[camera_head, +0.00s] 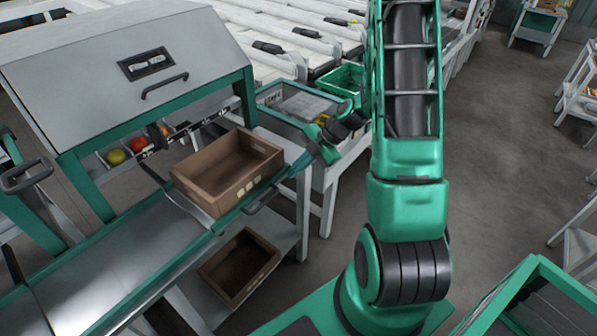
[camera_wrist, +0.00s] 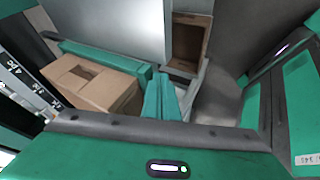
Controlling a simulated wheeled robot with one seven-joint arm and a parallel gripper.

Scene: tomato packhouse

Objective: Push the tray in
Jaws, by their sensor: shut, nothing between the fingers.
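The crate also shows at the left in the wrist view (camera_wrist: 105,88). How far the tray stands out is hard to tell.
A second brown crate (camera_head: 240,268) sits on the lower shelf (camera_head: 285,229). A grey-green bin (camera_head: 297,103) stands behind my gripper. Tomatoes (camera_head: 117,157) lie in the machine's channel. A grey belt (camera_head: 118,258) runs to the lower left.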

